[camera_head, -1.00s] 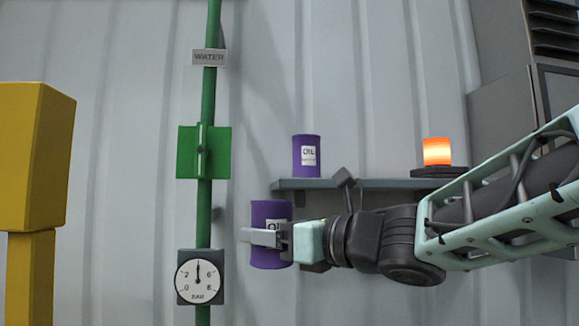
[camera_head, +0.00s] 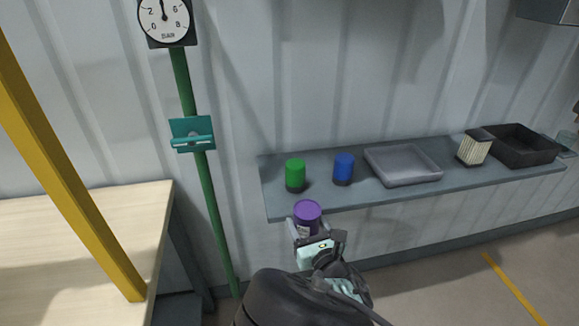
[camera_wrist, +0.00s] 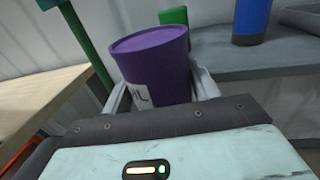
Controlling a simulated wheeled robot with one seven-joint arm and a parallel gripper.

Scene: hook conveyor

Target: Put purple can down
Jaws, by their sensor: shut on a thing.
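The purple can (camera_head: 307,213) is held upright in my gripper (camera_head: 305,228), in front of the near edge of the grey shelf (camera_head: 400,195). In the wrist view the purple can (camera_wrist: 152,58) stands between the two pale fingers of my gripper (camera_wrist: 160,95), with part of its white label showing. The can's lower part is hidden by my gripper. On the shelf behind it stand a green can (camera_head: 295,174) and a blue can (camera_head: 343,168), both apart from the purple can.
A grey tray (camera_head: 402,180), a small ribbed box (camera_head: 474,148) and a black bin (camera_head: 545,155) are further right on the shelf. A green pipe (camera_head: 213,225) and a wooden table (camera_head: 60,235) are at the left. Bare shelf lies in front of the cans.

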